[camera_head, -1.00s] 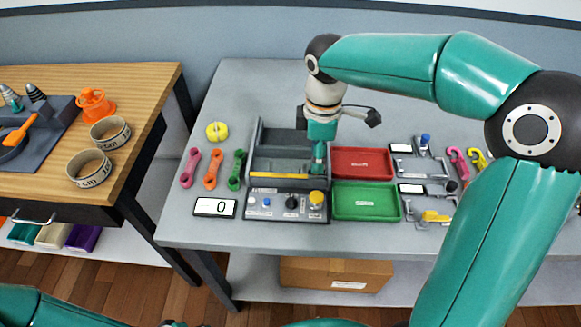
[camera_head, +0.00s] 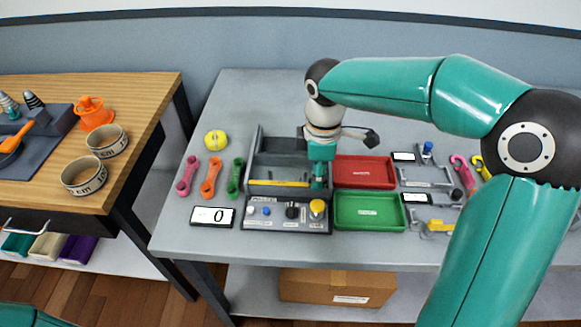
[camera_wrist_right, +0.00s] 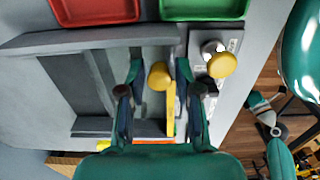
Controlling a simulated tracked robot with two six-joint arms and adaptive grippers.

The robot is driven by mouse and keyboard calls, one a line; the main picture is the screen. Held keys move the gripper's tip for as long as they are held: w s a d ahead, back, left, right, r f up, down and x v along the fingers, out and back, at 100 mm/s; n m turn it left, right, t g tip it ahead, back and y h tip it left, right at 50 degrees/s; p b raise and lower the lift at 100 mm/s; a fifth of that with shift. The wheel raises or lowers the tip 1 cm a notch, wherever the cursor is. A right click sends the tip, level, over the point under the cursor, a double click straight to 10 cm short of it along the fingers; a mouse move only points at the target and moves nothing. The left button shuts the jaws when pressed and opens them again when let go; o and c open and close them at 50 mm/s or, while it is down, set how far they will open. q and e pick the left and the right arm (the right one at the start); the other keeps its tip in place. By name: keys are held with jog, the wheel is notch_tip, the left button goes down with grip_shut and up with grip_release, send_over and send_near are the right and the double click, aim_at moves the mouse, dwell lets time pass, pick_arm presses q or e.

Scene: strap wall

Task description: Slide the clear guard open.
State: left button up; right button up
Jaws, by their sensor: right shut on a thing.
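The guarded unit is a grey open-topped box (camera_head: 262,160) on the table, with a yellow strip (camera_head: 277,183) along its front inside edge. The clear guard itself is hard to make out. In the right wrist view the yellow strip (camera_wrist_right: 171,108) runs beside a round yellow knob (camera_wrist_right: 159,76). My right gripper (camera_head: 319,186) reaches down at the box's front right corner. In the right wrist view its fingers (camera_wrist_right: 160,88) stand on both sides of the knob, shut on it. The exact contact is hard to see. My left gripper is out of view.
A control panel (camera_head: 268,213) with a yellow button (camera_head: 317,208) adjoins the box's front. Red (camera_head: 363,171) and green (camera_head: 369,211) trays stand close to its right.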

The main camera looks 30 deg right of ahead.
jog(key=shift+f, duration=0.25)
dwell(0.3)
jog(key=shift+w+d+p, duration=0.8)
jog(key=shift+w+p, duration=0.3)
jog(key=shift+w, duration=0.2)
jog(key=shift+w+d+p, duration=0.85)
jog(key=shift+w+p, duration=0.25)
jog(key=shift+w, duration=0.2)
jog(key=shift+w+d+p, duration=0.8)
jog(key=shift+w+p, duration=0.3)
jog(key=shift+w, duration=0.2)
jog(key=o, duration=0.6)
jog(key=shift+c, duration=0.2)
jog(key=shift+w+d+f, duration=0.1)
jog(key=shift+w, duration=0.05)
jog(key=shift+r, duration=0.2)
notch_tip(320, 180, up, 6)
jog(key=p, duration=0.5)
